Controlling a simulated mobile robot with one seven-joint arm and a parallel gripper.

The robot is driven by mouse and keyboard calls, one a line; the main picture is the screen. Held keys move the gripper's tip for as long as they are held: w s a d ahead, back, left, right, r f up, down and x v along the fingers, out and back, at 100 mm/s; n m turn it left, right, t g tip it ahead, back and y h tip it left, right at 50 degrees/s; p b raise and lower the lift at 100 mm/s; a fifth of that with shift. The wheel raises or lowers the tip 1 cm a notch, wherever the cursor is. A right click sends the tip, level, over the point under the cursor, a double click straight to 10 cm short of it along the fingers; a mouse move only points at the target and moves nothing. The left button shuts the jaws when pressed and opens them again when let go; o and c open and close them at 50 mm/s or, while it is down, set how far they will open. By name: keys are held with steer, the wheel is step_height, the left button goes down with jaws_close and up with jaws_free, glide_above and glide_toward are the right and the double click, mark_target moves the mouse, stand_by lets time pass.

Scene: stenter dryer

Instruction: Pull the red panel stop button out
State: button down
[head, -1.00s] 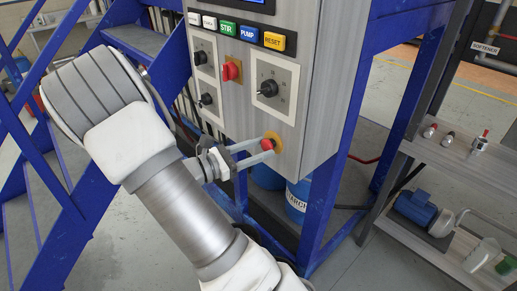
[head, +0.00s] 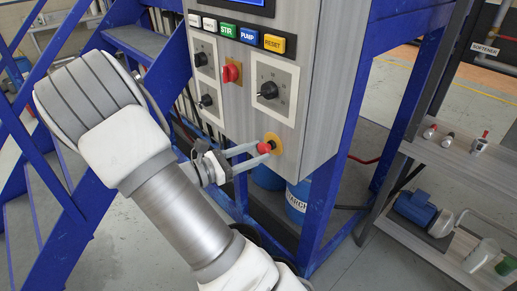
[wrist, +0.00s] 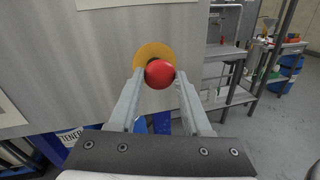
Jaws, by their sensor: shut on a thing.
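The red stop button (head: 264,147) has a round head in front of a yellow disc (head: 279,143) at the lower edge of the grey control panel (head: 318,100). A dark stem shows between its head and the disc. In the wrist view the red head (wrist: 159,74) sits between the fingertips, with the yellow disc (wrist: 152,51) behind it. My gripper (head: 260,151) is shut on the red head, one finger on each side, reaching in from the left. The fingers hide part of its sides.
Above are a red knob (head: 231,73), black rotary knobs (head: 268,90) and a row of labelled buttons (head: 248,35). Blue frame posts and stairs stand beside the panel. A shelf (head: 455,160) with small fittings and a blue motor stands at the right.

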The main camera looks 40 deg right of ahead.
steer(key=shift+a, duration=0.15)
steer(key=c, duration=0.8)
jaws_free()
steer(key=o, duration=0.5)
steer(key=shift+a, duration=0.2)
steer(key=shift+d, duration=0.1)
steer(key=a, duration=0.5)
steer(key=w+a+b, duration=0.1)
steer(key=a, duration=0.5)
steer(key=w+a+b, duration=0.1)
steer(key=a, duration=0.5)
steer(key=shift+w+a, duration=0.15)
